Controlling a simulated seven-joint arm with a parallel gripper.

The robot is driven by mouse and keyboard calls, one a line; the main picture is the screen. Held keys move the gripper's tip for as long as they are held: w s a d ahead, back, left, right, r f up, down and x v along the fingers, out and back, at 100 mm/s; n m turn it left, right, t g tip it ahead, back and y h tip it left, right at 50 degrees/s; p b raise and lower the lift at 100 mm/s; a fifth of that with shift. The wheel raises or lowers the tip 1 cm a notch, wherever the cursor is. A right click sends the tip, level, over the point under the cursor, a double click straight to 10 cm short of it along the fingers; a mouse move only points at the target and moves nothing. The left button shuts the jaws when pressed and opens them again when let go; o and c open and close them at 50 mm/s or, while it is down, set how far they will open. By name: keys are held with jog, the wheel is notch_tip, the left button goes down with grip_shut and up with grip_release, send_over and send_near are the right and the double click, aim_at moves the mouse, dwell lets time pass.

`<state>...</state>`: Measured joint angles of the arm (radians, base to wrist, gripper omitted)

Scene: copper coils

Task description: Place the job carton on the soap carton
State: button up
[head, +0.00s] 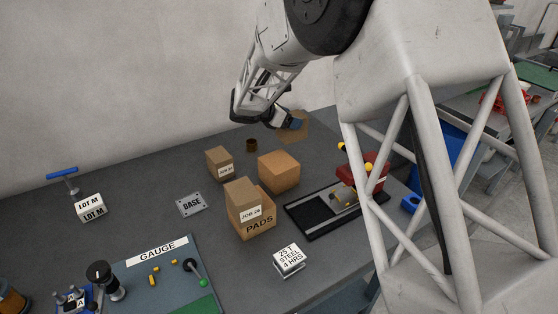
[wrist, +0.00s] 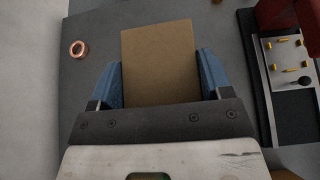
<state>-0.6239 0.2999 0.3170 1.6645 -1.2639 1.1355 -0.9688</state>
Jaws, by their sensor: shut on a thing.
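My gripper (head: 290,122) is high over the back of the table with its blue fingers on either side of a plain brown carton (head: 296,130). In the wrist view the held carton (wrist: 160,60) fills the space between the fingers of my gripper (wrist: 159,78). No label shows on it, so I cannot tell which carton it is. An unlabelled brown carton (head: 279,173) stands on the table below. No carton with a readable soap label is in view.
A small carton marked JOB (head: 219,164) stands left of the unlabelled carton. A JOB carton (head: 243,198) sits on the PADS carton (head: 256,226). A copper coil (head: 251,145) lies behind. A black-railed fixture (head: 318,212) with a red part is right. The table around the BASE plate (head: 190,203) is clear.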

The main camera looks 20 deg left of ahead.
jog(key=s+d+r, duration=0.1)
jog(key=s+d, duration=0.2)
jog(key=s, duration=0.9)
jog(key=s+d+r, duration=0.1)
jog(key=s+d, duration=0.2)
jog(key=s, duration=0.9)
jog(key=shift+s+r, duration=0.3)
jog(key=shift+s, duration=0.05)
jog(key=shift+w, duration=0.15)
send_over(276, 161)
jog(key=shift+d+f, duration=0.1)
jog(key=shift+f, duration=0.7)
jog(key=shift+f, duration=1.7)
jog(key=shift+f, duration=0.2)
jog(key=o, duration=1)
